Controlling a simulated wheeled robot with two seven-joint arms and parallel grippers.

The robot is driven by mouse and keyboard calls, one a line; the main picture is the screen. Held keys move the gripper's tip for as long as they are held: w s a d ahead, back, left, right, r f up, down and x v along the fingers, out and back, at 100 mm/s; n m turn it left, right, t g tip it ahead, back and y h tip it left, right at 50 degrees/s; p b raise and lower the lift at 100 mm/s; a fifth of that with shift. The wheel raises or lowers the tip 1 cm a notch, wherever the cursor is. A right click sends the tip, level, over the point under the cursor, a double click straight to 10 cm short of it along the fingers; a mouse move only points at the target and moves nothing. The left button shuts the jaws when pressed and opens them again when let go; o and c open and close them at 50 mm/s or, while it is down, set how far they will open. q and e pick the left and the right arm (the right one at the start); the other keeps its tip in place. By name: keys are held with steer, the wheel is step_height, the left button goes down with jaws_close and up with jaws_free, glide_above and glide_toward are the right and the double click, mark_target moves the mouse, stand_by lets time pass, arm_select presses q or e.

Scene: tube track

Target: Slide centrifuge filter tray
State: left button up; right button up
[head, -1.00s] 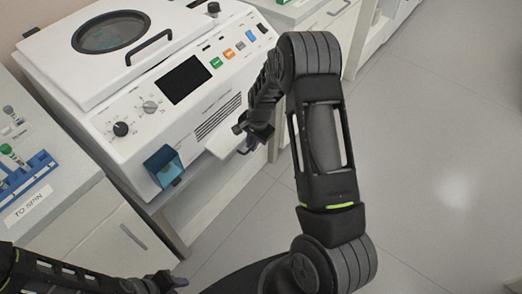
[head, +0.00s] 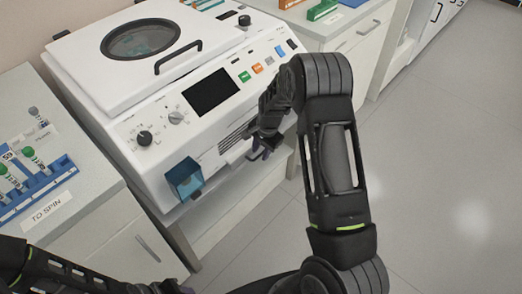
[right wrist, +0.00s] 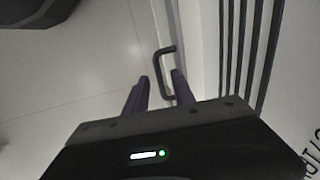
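The white centrifuge (head: 205,130) stands on a bench. Its filter tray (head: 238,150) sits low on the front, below the vent slots, and looks almost flush. The tray's dark U-shaped handle (right wrist: 159,72) shows in the right wrist view. My right gripper (head: 262,149) is at the tray front. In the right wrist view its purple fingers (right wrist: 160,85) are apart, with the handle between or just beyond the tips; contact cannot be told. My left gripper (head: 172,287) is at the bottom edge of the head view, mostly cut off.
A blue-green open box (head: 184,180) sticks out from the centrifuge front, left of the tray. A blue tube rack (head: 38,190) marked TO SPIN stands on the left counter. The round-windowed lid (head: 140,45) is shut. Clear floor lies to the right.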

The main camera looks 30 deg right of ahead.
steer(key=shift+r, duration=0.15)
step_height(320, 180, up, 7)
steer(key=s, duration=0.1)
steer(key=shift+s+d+r, duration=0.2)
stand_by(0.3)
